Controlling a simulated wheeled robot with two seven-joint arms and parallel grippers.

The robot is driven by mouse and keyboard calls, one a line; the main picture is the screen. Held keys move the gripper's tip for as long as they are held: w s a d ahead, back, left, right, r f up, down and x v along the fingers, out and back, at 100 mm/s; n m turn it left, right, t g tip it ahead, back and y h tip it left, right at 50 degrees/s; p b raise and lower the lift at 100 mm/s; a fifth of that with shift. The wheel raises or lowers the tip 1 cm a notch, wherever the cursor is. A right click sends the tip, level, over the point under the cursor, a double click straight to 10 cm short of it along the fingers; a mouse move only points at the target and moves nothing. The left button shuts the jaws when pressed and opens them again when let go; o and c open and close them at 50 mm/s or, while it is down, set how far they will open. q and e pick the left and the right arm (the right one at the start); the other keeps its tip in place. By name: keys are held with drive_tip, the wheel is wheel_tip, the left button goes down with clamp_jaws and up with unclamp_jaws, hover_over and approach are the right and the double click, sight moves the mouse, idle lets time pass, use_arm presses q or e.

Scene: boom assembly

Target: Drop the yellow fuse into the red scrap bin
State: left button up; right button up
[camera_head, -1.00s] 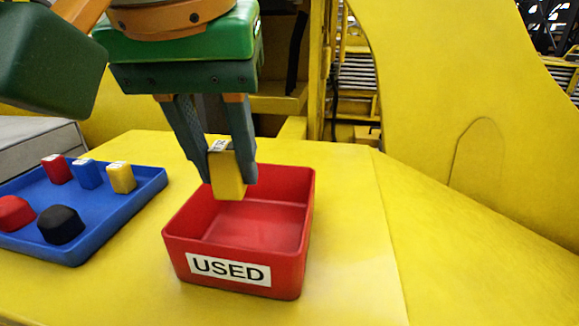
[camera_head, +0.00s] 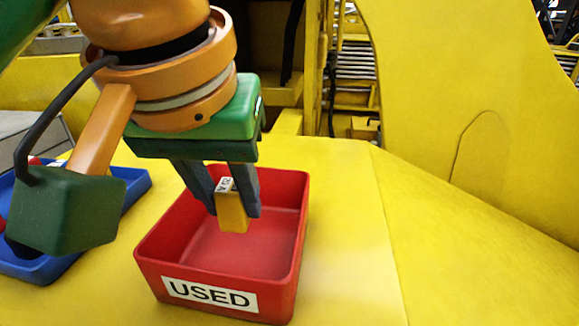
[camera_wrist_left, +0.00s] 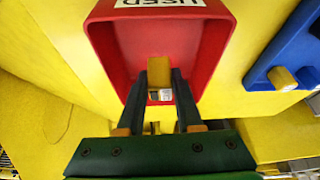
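The yellow fuse (camera_head: 232,212) has a pale printed label on its top end. My left gripper (camera_head: 236,206) is shut on it and holds it over the red scrap bin (camera_head: 160,245), which has a "USED" label on its front wall. In the left wrist view the fuse (camera_wrist_left: 159,72) sits between the two fingers, with the inside of the red bin (camera_wrist_left: 215,45) behind it. The bin floor that shows is empty. How far the fuse is above the floor is hard to tell. My right gripper is not in view.
A blue tray (camera_head: 135,190) stands left of the bin, mostly hidden behind my left arm. Another yellow fuse (camera_wrist_left: 283,79) is in the tray in the left wrist view. The yellow surface (camera_head: 345,240) right of the bin is clear.

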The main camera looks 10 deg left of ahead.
use_arm(q)
drive_tip(key=o, duration=0.4)
drive_tip(key=shift+s, duration=0.15)
drive_tip(key=shift+c, duration=0.2)
drive_tip(key=shift+o, duration=0.6)
drive_tip(key=shift+s+r, duration=0.1)
drive_tip(key=shift+s, duration=0.15)
drive_tip(key=shift+w, duration=0.1)
drive_tip(key=shift+r, duration=0.4)
drive_tip(key=v, duration=0.6)
drive_tip(key=shift+s, duration=0.3)
